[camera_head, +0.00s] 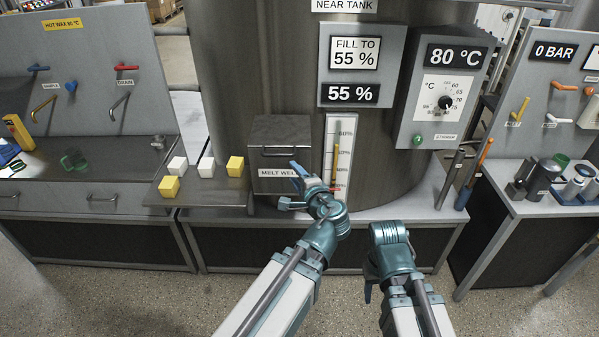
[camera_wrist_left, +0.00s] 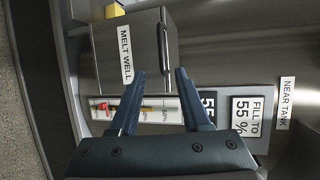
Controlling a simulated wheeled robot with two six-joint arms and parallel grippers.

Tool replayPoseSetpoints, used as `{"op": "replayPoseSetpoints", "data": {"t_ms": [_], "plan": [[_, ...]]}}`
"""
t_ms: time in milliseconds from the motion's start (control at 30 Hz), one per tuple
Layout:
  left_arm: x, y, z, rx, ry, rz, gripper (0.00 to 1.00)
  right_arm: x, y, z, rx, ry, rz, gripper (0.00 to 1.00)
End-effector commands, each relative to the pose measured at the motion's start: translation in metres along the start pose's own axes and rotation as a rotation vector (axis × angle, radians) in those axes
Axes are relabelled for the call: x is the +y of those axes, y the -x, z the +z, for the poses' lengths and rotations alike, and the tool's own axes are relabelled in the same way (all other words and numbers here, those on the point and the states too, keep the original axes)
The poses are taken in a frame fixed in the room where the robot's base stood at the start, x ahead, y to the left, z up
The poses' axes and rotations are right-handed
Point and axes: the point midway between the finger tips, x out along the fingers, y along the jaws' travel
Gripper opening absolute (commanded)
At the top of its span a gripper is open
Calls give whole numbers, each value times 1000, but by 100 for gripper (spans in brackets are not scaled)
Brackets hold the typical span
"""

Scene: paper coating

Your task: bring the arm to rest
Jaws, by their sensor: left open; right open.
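My left gripper (camera_head: 291,185) is open and empty in front of the tank, by the lower right of the closed melt well box (camera_head: 282,150). In the left wrist view its two fingers (camera_wrist_left: 157,95) are spread apart, with the melt well box (camera_wrist_left: 125,50) and the level gauge (camera_wrist_left: 145,109) behind them. My right gripper (camera_head: 368,290) hangs low at the right of the left arm, apart from the bench. Its fingers are mostly hidden behind its wrist.
White and yellow cubes (camera_head: 169,186) stand on a shelf left of the melt well. The tank display (camera_head: 351,94) reads 55 %, matching its "fill to" sign. A temperature box (camera_head: 440,90) shows 80 °C. Side benches hold valves and cups. The floor in front is clear.

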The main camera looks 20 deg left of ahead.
Motion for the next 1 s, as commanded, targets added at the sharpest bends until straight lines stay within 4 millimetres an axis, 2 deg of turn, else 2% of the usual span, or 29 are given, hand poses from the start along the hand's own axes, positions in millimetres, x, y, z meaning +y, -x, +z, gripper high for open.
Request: {"op": "replayPoseSetpoints", "data": {"t_ms": [433,533,567,667,767,800,900,1000], "plan": [[1,0,0,-2,4,5,47,0,0,0,0,0,0,50],[14,2,2,-18,52,63,47,0,0,0,0,0,0,50],[22,4,3,-28,78,98,47,0,0,0,0,0,0,50],[62,17,5,-78,197,272,47,0,0,0,0,0,0,50],[110,43,4,-149,318,498,47,0,0,0,0,0,0,50],[129,56,2,-179,357,590,47,0,0,0,0,0,0,50],[167,95,-4,-247,428,810,47,0,0,0,0,0,0,50],[193,133,-11,-305,465,996,47,0,0,0,0,0,0,50]]}}
